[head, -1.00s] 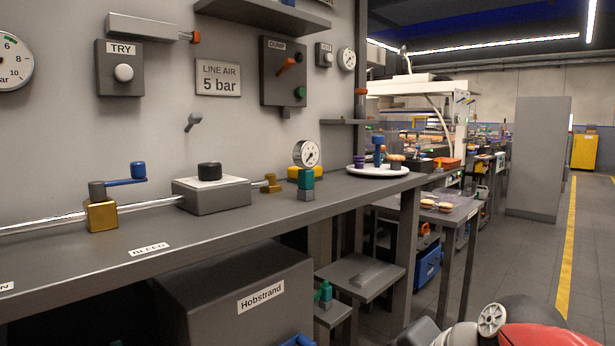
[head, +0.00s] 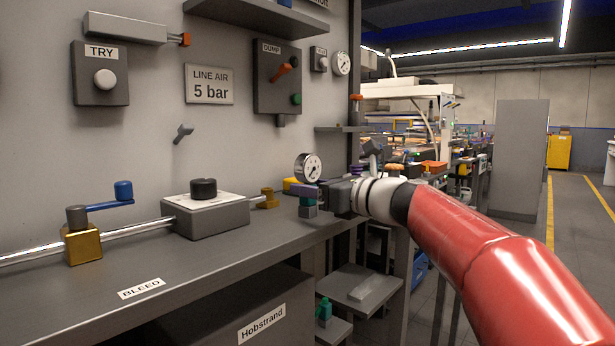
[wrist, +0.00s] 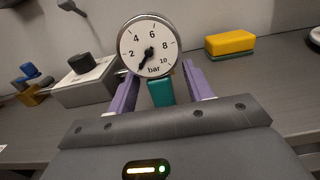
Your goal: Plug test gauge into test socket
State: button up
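The test gauge (head: 308,167) has a round white dial on a teal body. It stands upright in a small grey block on the bench. It also shows in the wrist view (wrist: 150,47), dial towards the camera. My gripper (head: 304,191) is at the gauge. In the wrist view its purple fingers (wrist: 161,88) are open on both sides of the teal body, with a gap visible on each side. A brass fitting (head: 267,198) at the right end of the pipe looks like the test socket; nothing is plugged into it. I cannot make it out in the wrist view.
Left of the fitting stand a grey box with a black knob (head: 204,189) and a brass valve with a blue lever (head: 83,244). A yellow and green block (wrist: 230,43) lies behind the gauge.

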jog(key=x, duration=0.3)
jog(key=shift+a, duration=0.15)
jog(key=shift+c, duration=0.3)
grip_shut()
